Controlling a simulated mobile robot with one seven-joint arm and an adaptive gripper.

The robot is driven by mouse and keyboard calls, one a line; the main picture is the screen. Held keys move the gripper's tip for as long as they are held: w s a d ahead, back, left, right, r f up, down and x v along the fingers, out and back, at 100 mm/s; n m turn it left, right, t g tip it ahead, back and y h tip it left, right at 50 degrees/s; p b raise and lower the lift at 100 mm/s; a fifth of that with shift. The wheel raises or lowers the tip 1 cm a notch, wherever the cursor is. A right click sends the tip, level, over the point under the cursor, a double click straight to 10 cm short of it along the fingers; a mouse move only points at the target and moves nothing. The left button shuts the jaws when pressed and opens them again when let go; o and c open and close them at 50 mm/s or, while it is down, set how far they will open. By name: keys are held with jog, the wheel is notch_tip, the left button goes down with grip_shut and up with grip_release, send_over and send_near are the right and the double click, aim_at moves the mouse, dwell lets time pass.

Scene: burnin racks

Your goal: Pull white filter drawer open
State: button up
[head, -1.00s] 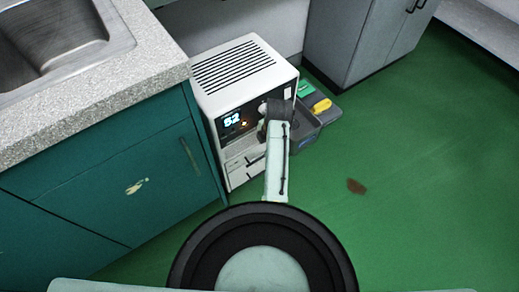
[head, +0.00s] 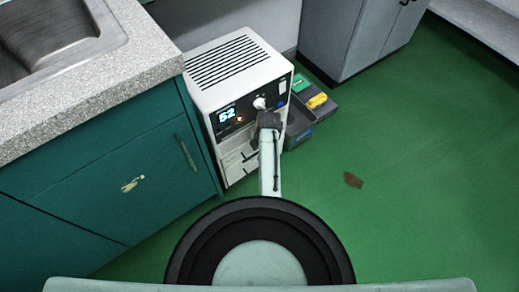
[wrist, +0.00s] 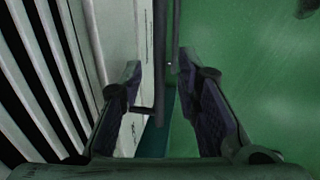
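The white box-shaped unit (head: 238,70) stands against the teal cabinet, with slots on top and a lit "52" display on its dark front panel. White drawer fronts (head: 237,170) show low on its front; my arm hides part of them. My gripper (head: 268,120) is in front of the unit, below the white knob (head: 259,103). In the wrist view my gripper (wrist: 160,75) is open, one finger beside the white front and the other over the green floor. A dark bar handle (wrist: 161,60) runs between the fingers, joined to the front by a short bracket. I cannot tell whether a finger touches it.
A grey bin (head: 301,128) and a tray with green and yellow items (head: 317,101) stand right of the unit. The teal cabinet (head: 110,180) with a sink counter is at left. A brown spot (head: 352,180) lies on open green floor at right.

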grip_shut()
dwell(0.7)
